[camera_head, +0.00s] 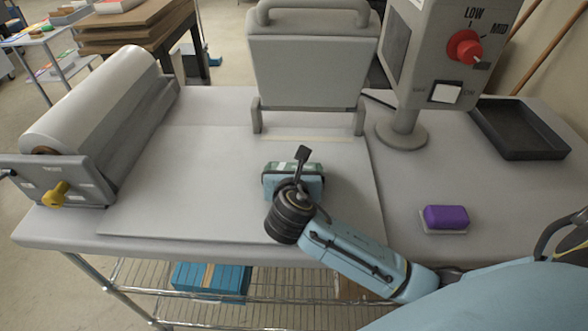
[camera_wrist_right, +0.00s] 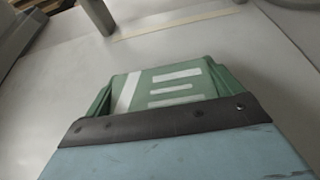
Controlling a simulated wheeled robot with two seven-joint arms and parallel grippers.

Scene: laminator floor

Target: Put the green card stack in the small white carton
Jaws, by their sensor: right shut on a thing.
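The green card stack (camera_head: 284,165) is on or just above the pale board in the middle of the table; I cannot tell which. In the right wrist view the green card stack (camera_wrist_right: 165,90) shows a white stripe and white bars on its face. My right gripper (camera_head: 294,173) is shut on the stack, and its blue body and dark edge hide the near part of it. I cannot make out a small white carton in either view. My left gripper is not in view.
A roll laminator (camera_head: 100,110) stands at the left and a grey upright machine (camera_head: 312,65) behind the stack. A control post with a red knob (camera_head: 465,47), a black tray (camera_head: 520,128) and a purple block (camera_head: 446,217) are at the right. The board's left part is clear.

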